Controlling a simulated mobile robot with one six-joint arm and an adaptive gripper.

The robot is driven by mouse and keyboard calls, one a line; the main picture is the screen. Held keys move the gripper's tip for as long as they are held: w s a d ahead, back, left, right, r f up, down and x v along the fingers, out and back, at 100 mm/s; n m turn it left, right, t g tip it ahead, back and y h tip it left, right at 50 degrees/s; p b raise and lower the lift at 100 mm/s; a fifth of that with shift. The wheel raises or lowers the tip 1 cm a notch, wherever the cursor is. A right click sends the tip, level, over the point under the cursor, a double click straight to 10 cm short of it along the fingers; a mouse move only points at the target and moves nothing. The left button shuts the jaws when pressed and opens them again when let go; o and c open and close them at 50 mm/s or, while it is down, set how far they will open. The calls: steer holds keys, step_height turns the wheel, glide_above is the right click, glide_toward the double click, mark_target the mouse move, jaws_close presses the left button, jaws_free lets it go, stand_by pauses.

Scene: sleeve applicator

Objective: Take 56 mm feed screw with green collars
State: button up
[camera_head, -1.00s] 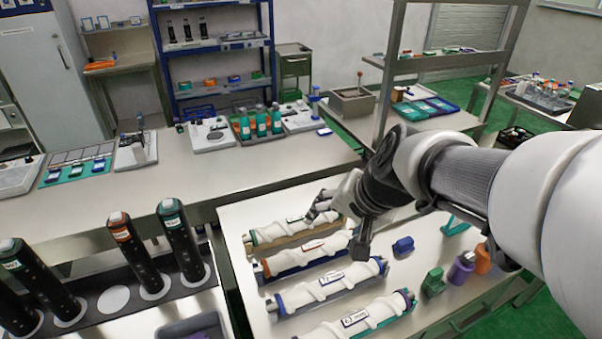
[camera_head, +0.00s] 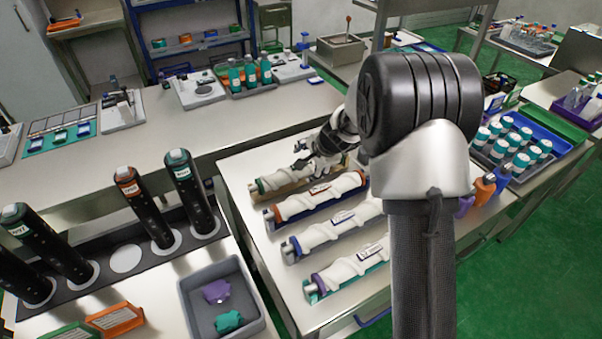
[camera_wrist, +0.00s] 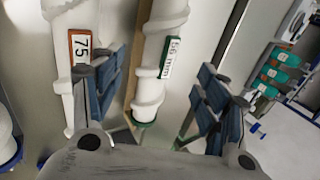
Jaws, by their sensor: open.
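The 56 mm feed screw (camera_wrist: 152,85) is white with a green collar and a green-edged "56 mm" label in the wrist view. In the head view the green-collared screw (camera_head: 275,181) lies on a cradle, farthest back of the row, partly hidden by my gripper (camera_head: 308,160). In the wrist view my gripper (camera_wrist: 157,95) is open and empty, its blue-padded fingers on either side of the 56 mm screw. I cannot tell how high above it they are.
Beside it lies the orange-collared screw (camera_head: 318,199), labelled 75. Blue-collared (camera_head: 330,232) and purple-collared (camera_head: 347,272) screws lie nearer. Black cylinders (camera_head: 190,190) stand at left, with a grey bin (camera_head: 190,310) in front. My arm hides the table's right part.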

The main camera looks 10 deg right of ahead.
mark_target(283, 176)
steer(key=shift+b+x, duration=0.9)
steer(key=shift+x, duration=3.7)
steer(key=shift+d, duration=0.1)
jaws_close()
